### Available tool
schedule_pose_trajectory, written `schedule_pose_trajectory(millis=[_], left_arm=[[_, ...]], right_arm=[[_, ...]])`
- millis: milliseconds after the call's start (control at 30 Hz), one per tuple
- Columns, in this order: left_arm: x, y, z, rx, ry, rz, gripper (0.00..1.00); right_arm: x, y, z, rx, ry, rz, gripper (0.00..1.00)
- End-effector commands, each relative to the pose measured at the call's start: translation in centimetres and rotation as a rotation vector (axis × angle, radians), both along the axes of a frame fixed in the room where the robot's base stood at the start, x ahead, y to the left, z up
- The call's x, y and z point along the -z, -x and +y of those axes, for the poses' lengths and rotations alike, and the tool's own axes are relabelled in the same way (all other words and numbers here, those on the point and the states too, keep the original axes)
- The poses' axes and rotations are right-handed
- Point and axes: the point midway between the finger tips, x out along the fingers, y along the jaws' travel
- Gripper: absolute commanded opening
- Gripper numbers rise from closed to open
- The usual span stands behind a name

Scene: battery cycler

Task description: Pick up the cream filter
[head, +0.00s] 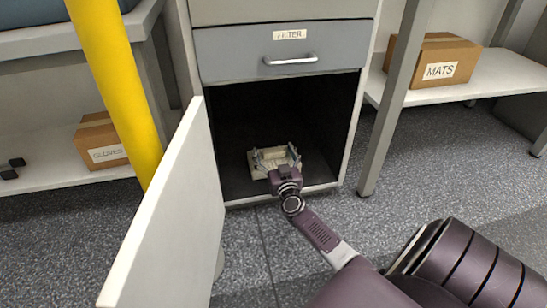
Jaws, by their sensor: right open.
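The cream filter (273,154) lies low inside the dark open compartment of the cabinet, near its front. My right gripper (277,158) reaches in from the lower right. Its jaws are open, with one finger towards each side of the filter. The gripper body hides the front part of the filter. I cannot tell whether the fingers touch it. My left gripper is not in view.
The cabinet's white door (170,215) stands open at the left. Above the compartment is a shut drawer (290,50) labelled FILTER. A yellow post (115,80) stands at left. Boxes marked GLOVES (100,142) and MATS (435,60) sit on side shelves.

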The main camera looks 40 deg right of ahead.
Motion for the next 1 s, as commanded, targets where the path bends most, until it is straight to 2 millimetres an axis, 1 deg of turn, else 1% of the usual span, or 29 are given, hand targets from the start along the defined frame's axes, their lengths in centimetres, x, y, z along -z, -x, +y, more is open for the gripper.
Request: schedule_pose_trajectory(millis=[67,500,567,833,1000], left_arm=[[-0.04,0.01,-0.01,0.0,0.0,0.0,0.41],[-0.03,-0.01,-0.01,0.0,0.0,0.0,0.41],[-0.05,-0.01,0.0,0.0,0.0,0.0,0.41],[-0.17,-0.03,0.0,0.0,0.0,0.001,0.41],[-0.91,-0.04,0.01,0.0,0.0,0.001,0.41]], right_arm=[[-0.03,0.01,0.0,0.0,0.0,0.0,0.78],[0.0,0.04,0.01,0.0,0.001,0.0,0.3],[-0.13,0.01,-0.02,0.001,0.001,-0.002,0.25],[-0.23,0.01,-0.02,0.001,0.001,-0.002,0.25],[-0.98,0.01,-0.02,0.001,0.002,-0.001,0.25]])
